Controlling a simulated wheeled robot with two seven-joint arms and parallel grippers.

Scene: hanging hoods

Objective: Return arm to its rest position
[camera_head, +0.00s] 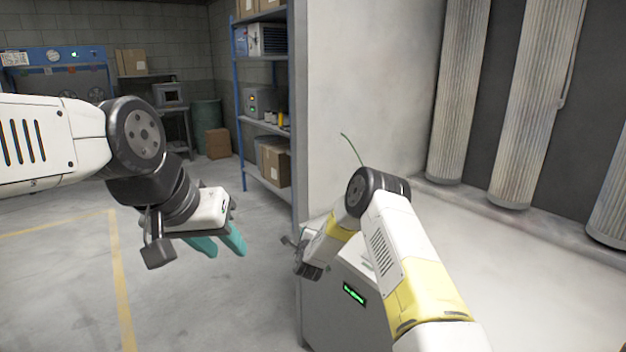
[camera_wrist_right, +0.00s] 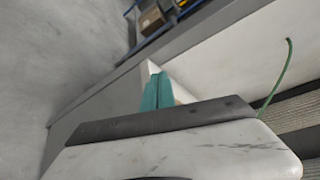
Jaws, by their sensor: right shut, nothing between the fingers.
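My left arm comes in from the left and ends in a left gripper (camera_head: 227,254) with teal fingers. Its fingertips look apart, with nothing seen between them, over the concrete floor. My right arm rises from the lower right and bends at a dark joint, with its wrist folded down beside the grey cabinet (camera_head: 342,318). The fingers of the right gripper are hidden in the head view. In the right wrist view, the right gripper (camera_wrist_right: 158,92) is shut, its teal fingers side by side and empty.
Ribbed hanging hoods (camera_head: 535,100) line the booth at right, beside a pale wall (camera_head: 360,75). A thin green wire (camera_head: 352,149) sticks up behind my right arm. Blue shelving (camera_head: 266,122) stands behind. Open floor (camera_head: 70,275) with yellow lines lies at left.

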